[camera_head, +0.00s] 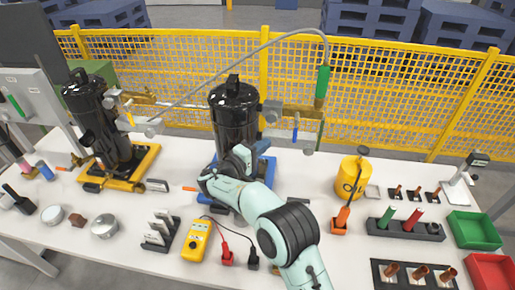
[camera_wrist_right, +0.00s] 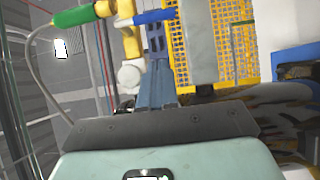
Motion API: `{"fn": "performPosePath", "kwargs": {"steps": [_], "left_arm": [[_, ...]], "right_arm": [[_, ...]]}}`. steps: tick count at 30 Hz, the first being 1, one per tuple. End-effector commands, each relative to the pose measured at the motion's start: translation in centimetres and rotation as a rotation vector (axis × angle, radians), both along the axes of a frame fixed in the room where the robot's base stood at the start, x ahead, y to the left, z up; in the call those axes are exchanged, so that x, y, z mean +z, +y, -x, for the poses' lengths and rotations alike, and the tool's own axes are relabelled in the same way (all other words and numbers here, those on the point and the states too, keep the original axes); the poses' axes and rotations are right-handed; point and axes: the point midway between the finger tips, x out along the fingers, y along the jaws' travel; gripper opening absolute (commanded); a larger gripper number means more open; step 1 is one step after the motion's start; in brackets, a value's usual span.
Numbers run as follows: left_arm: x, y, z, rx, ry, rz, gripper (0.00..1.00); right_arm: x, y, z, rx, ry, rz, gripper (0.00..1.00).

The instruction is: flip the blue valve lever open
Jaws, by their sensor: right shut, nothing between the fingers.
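A blue valve lever (camera_head: 295,130) hangs down from the brass valve (camera_head: 301,110) beside the right black compressor (camera_head: 234,112). In the right wrist view the blue lever (camera_wrist_right: 155,17) is at the top, beside brass fittings and a green hose end (camera_wrist_right: 80,15). My right gripper (camera_head: 236,158) is in front of the compressor, left of the lever and lower in the picture. It is shut and empty. My left gripper is not in view.
A grey hose (camera_head: 258,48) arches over to the green hose end. A yellow meter (camera_head: 196,240), yellow canister (camera_head: 350,178) and green bin (camera_head: 474,232) are on the white table. A yellow fence (camera_head: 400,85) stands behind.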

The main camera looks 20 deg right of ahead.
Motion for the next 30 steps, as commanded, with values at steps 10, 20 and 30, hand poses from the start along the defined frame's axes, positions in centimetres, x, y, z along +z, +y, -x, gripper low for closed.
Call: {"fn": "performPosePath", "kwargs": {"steps": [10,20,30], "left_arm": [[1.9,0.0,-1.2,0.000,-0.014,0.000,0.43],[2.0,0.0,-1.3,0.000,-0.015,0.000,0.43],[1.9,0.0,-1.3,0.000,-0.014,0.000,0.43]], "right_arm": [[0.2,-6.2,-1.1,-0.001,0.000,-0.001,0.00],[0.0,-7.8,-0.5,0.002,0.000,-0.001,0.00],[0.0,-7.8,-0.5,0.002,0.003,0.003,0.00]]}}
